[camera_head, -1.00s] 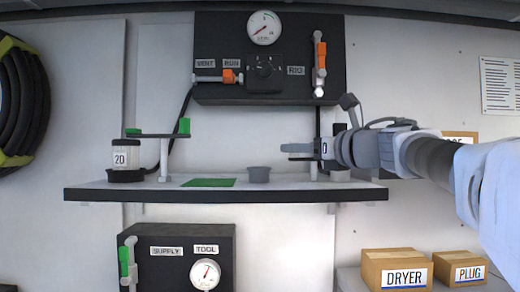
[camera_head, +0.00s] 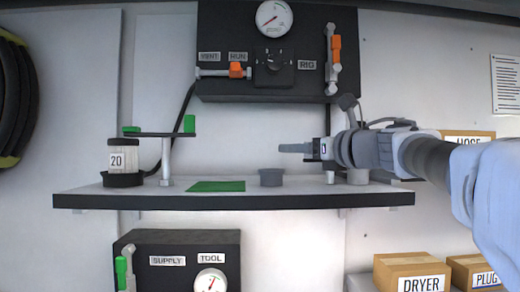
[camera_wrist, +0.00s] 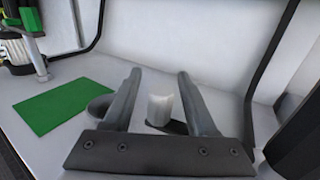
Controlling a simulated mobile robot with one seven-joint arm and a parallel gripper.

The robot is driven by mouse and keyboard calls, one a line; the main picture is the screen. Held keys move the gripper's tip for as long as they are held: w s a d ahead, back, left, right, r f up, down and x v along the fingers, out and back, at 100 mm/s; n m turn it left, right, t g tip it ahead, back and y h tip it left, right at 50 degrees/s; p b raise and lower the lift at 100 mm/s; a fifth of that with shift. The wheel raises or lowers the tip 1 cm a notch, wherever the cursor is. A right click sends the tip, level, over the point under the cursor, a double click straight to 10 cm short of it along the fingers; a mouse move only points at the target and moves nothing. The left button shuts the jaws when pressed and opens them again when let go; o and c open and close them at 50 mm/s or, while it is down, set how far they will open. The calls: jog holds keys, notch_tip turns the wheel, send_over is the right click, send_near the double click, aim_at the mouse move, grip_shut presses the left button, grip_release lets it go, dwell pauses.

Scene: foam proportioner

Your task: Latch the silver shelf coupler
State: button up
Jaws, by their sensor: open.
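A short silver cylinder (camera_wrist: 160,108) stands upright on the shelf in the wrist view, with a dark flat piece at its foot. It appears between the two fingers of my gripper (camera_wrist: 157,78). The fingers are open, and I see no contact with the cylinder. In the head view my gripper (camera_head: 292,148) points left above the right half of the shelf (camera_head: 110,202). A grey cup (camera_head: 271,177) stands on the shelf below the fingertips. A second grey cup (camera_head: 357,177) stands under my wrist, beside a thin post (camera_head: 330,177). I cannot tell which head-view part is the silver cylinder.
A green mat (camera_head: 216,186) lies left of the grey cup. A jar marked 20 (camera_head: 118,161) and a post with a green-ended bar (camera_head: 165,150) stand farther left. A black gauge panel (camera_head: 225,85) hangs above the shelf, another (camera_head: 190,240) below. Boxes (camera_head: 410,268) sit lower right.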

grip_shut()
dwell(0.4)
jog(key=shift+w+d+m+t+h, duration=0.2)
jog(key=shift+w+m+t+h, duration=0.2)
jog(key=shift+m+h, duration=0.45)
grip_release()
